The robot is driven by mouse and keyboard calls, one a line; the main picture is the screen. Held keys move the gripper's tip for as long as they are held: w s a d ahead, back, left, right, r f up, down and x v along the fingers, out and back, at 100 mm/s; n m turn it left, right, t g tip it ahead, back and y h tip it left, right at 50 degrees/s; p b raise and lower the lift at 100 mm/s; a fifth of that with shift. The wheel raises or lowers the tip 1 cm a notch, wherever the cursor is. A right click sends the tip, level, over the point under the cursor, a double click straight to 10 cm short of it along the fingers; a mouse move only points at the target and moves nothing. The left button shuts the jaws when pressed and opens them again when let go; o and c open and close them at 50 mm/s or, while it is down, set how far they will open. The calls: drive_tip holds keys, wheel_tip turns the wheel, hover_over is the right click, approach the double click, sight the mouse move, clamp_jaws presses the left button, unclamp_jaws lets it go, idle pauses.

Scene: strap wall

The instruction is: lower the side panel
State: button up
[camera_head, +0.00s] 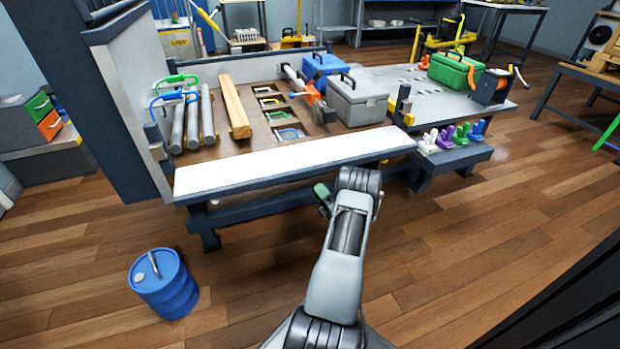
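A long white panel (290,160) runs along the near edge of the bed (225,168). Its broad white face shows from above; its exact tilt is hard to tell. A yellow and dark fitting (403,104) stands by its right end, and a grey and dark post (157,140) by its left end. The end of my arm (358,182) reaches to just below the panel's near edge, right of its middle. My gripper's fingers cannot be made out there. A small green-ended piece (322,191) shows left of my wrist; what it belongs to is unclear.
On the bed lie grey pipes (192,122), a wooden beam (234,108), a grey case (358,100) and a blue case (322,68). A green case (455,70) stands farther right. A blue drum (163,284) stands on the floor at left.

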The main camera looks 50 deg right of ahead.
drive_tip(key=b+v, duration=0.6)
drive_tip(key=v, duration=0.1)
idle(0.7)
